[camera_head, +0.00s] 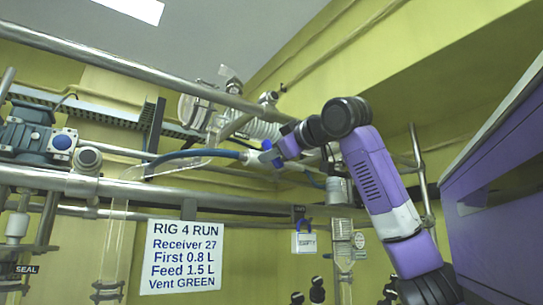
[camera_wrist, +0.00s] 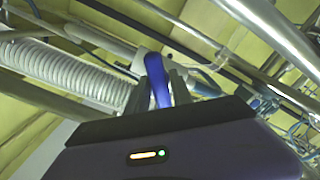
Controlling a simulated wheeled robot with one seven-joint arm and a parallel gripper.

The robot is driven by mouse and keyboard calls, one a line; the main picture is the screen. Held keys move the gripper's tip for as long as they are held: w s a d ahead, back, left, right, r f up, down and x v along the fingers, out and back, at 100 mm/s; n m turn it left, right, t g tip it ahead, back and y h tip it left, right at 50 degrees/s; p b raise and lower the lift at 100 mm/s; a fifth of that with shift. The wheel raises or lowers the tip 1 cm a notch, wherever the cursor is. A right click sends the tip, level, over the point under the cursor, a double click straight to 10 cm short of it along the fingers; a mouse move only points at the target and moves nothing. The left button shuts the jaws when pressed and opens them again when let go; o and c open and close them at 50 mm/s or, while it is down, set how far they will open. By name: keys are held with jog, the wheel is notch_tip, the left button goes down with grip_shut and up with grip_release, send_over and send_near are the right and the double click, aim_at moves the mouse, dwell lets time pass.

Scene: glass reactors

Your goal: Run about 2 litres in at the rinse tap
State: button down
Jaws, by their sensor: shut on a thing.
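My gripper (camera_head: 268,153) is shut on a blue handle, held upright between its two fingers; the handle (camera_wrist: 159,85) shows clearly in the wrist view. The handle sits by a pale fitting (camera_head: 252,158) at the end of a dark blue hose (camera_head: 195,154). The hose runs left to clear glass tubing (camera_head: 150,172). No label reading rinse shows, so I cannot tell by name whether this is the rinse tap. The handle's base is hidden by my fingers. No liquid level or flow can be made out.
Steel rails (camera_head: 180,192) cross in front of the glassware. A white sign (camera_head: 182,257) reads Rig 4 run, receiver 27, first 0.8 L, feed 1.5 L, vent green. A ribbed white hose (camera_wrist: 70,75) lies left of my fingers. A purple cabinet (camera_head: 495,200) stands right.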

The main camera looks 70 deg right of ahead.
jog(key=m+b, duration=0.1)
jog(key=m, duration=0.3)
jog(key=shift+f, duration=0.1)
jog(key=shift+d+m, duration=0.1)
jog(key=shift+m, duration=2)
jog(key=c, duration=1.3)
grip_release()
jog(key=shift+s, duration=0.1)
jog(key=shift+b+v, duration=1.7)
jog(key=shift+v, duration=2.2)
